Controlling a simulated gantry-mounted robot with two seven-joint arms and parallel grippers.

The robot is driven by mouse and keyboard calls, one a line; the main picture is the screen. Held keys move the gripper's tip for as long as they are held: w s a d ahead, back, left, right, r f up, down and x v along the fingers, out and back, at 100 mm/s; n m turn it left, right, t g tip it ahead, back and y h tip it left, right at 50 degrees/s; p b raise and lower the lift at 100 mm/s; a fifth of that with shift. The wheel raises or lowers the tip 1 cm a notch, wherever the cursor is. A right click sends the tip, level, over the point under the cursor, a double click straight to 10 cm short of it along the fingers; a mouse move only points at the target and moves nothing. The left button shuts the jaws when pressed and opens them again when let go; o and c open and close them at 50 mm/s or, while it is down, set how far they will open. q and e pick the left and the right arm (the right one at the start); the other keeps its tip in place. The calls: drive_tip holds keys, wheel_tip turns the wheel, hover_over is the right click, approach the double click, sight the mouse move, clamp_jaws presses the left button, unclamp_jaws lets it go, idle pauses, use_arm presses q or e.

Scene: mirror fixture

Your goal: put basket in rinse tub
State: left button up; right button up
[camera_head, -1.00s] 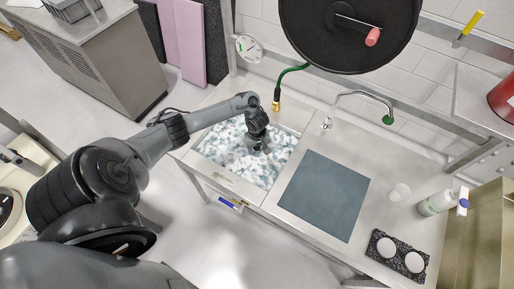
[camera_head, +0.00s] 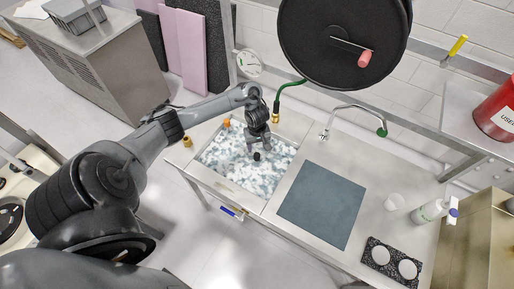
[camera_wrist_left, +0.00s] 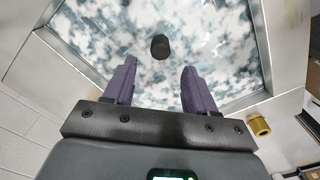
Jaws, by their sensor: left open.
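The rinse tub (camera_head: 212,177) appears to be the sunken basin of mottled blue-white liquid in the bench, left of a dark mat. My left gripper (camera_head: 257,143) is over it, open and empty. In the left wrist view, its two purple fingers (camera_wrist_left: 160,75) are spread apart. A short black knob (camera_head: 257,156) is in the tub just beyond the fingertips; it also shows in the left wrist view (camera_wrist_left: 160,46), with no finger touching it. I cannot make out a basket body around the knob. My right gripper is not in view.
A dark square mat (camera_head: 322,198) lies right of the tub. A curved faucet (camera_head: 352,112) and a green hose (camera_head: 281,95) stand behind. A large black reel (camera_head: 345,40) hangs above.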

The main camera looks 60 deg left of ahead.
use_arm(q)
drive_tip(key=shift+r, duration=0.45)
drive_tip(key=shift+w+d+f+m, duration=0.1)
drive_tip(key=shift+d+m, duration=0.2)
drive_tip(key=shift+d, duration=0.15)
drive_tip(key=d+m+t, duration=0.1)
drive_tip(key=d+m, duration=0.2)
drive_tip(key=d, duration=0.4)
drive_tip(key=d+f+m+t, duration=0.1)
drive_tip(key=d+m, duration=0.3)
drive_tip(key=d, duration=0.3)
drive_tip(key=d+f+m+t, duration=0.1)
drive_tip(key=d+m+t, duration=0.1)
drive_tip(key=d, duration=0.5)
drive_tip(key=shift+m, duration=0.7)
drive_tip(key=d, duration=0.1)
drive_tip(key=s+d+r+m, duration=0.1)
drive_tip(key=shift+s+d+r+m+t, duration=0.3)
drive_tip(key=shift+s+d+r+t, duration=0.05)
drive_tip(key=shift+d+t, duration=0.05)
drive_tip(key=s+d+r+m, duration=0.1)
drive_tip(key=s+r+m, duration=0.1)
drive_tip(key=s+r, duration=0.3)
drive_tip(key=s+d+r+m+g, duration=0.1)
drive_tip(key=s+r+m, duration=0.1)
drive_tip(key=s+r, duration=0.4)
drive_tip(key=shift+s+d+m, duration=0.25)
drive_tip(key=shift+s+m, duration=0.05)
drive_tip(key=shift+s, duration=0.65)
drive_tip(key=shift+p, duration=0.3)
